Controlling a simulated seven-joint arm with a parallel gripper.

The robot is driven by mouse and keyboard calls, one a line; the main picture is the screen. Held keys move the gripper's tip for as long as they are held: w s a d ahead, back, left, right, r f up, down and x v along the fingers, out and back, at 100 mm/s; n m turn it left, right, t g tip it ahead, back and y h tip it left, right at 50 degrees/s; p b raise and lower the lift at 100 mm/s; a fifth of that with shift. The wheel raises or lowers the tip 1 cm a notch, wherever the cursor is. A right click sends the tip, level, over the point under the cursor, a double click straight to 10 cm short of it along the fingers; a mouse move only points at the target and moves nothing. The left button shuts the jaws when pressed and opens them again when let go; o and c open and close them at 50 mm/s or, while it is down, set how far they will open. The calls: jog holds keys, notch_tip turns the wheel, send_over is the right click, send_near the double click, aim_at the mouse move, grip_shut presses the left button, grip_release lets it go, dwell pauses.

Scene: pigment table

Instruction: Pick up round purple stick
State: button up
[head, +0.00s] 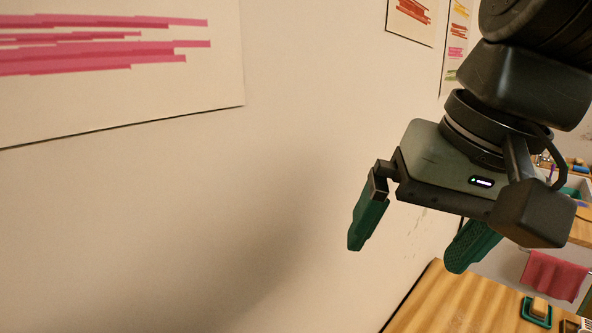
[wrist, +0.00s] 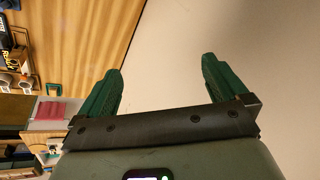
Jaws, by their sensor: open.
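My gripper (head: 405,258) is open and empty in the head view, raised in front of the pale wall. Its two green fingers are wide apart and point down. The wrist view also shows my gripper (wrist: 160,66) with nothing between the fingers. I cannot make out a round purple stick for certain. A small purple spot (head: 583,204) shows at the far right of the head view, behind my gripper, too small to identify.
A wooden table (head: 452,295) lies below right, with a green dish holding a tan block (head: 540,308). A red cloth (head: 552,275) hangs behind it. A paper with pink strokes (head: 110,95) is on the wall. Several cups and small items (wrist: 12,80) are at the wrist view's left.

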jog(key=f, duration=0.1)
jog(key=f+n+t+h, duration=0.1)
jog(key=s+f, duration=0.1)
jog(key=shift+a+f+t+h, duration=0.15)
jog(key=shift+a+t+h, duration=0.15)
jog(key=shift+a, duration=0.05)
jog(key=shift+f+n, duration=0.35)
jog(key=shift+n, duration=0.05)
jog(key=shift+c, duration=0.8)
jog(key=shift+a+f+t+h, duration=0.1)
jog(key=shift+t+h, duration=0.2)
jog(key=shift+c, duration=1.2)
jog(key=c, duration=0.6)
jog(key=shift+w+f, duration=0.1)
